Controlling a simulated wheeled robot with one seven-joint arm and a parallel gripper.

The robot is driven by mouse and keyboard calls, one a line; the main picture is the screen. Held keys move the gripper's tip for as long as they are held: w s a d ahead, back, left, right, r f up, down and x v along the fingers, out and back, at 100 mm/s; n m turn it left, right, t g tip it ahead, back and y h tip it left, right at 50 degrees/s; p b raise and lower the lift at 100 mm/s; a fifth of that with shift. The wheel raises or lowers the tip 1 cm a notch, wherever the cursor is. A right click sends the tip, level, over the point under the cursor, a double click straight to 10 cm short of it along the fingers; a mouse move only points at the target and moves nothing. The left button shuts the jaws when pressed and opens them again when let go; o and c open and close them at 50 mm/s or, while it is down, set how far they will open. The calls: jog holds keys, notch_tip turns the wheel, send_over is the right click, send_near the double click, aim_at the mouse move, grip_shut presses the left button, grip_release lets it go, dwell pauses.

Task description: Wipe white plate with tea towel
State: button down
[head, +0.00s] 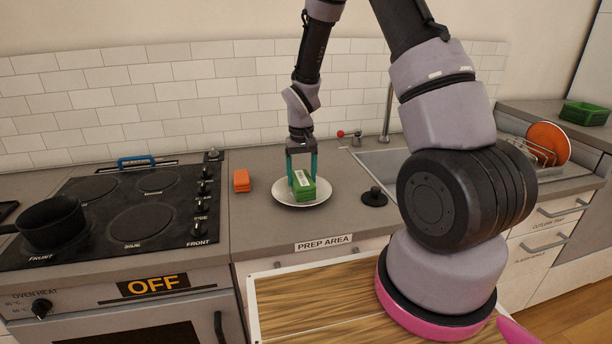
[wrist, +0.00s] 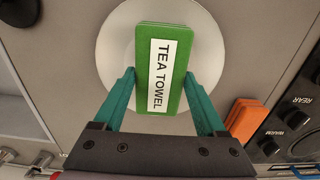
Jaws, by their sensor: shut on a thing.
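The white plate (head: 319,200) lies on the prep counter, and it also shows in the wrist view (wrist: 117,62). The tea towel (head: 304,191) is a folded green block with a white label reading "TEA TOWEL"; it also shows in the wrist view (wrist: 175,65). It is over the plate and looks to be resting on it. My gripper (head: 301,178) points down over the plate with its teal fingers on either side of the towel, shut on it. The gripper also shows in the wrist view (wrist: 160,85). The towel hides the plate's middle.
An orange block (head: 241,181) lies left of the plate. A stove with a black pot (head: 50,222) stands further left. A black sink plug (head: 374,197) lies to the right, before the sink (head: 378,165). A rack holds an orange plate (head: 549,143).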

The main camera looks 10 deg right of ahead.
jog(key=shift+a, duration=0.25)
jog(key=shift+d+f, duration=0.1)
jog(key=shift+d, duration=1)
jog(key=shift+a, duration=1.1)
jog(key=shift+d, duration=1.1)
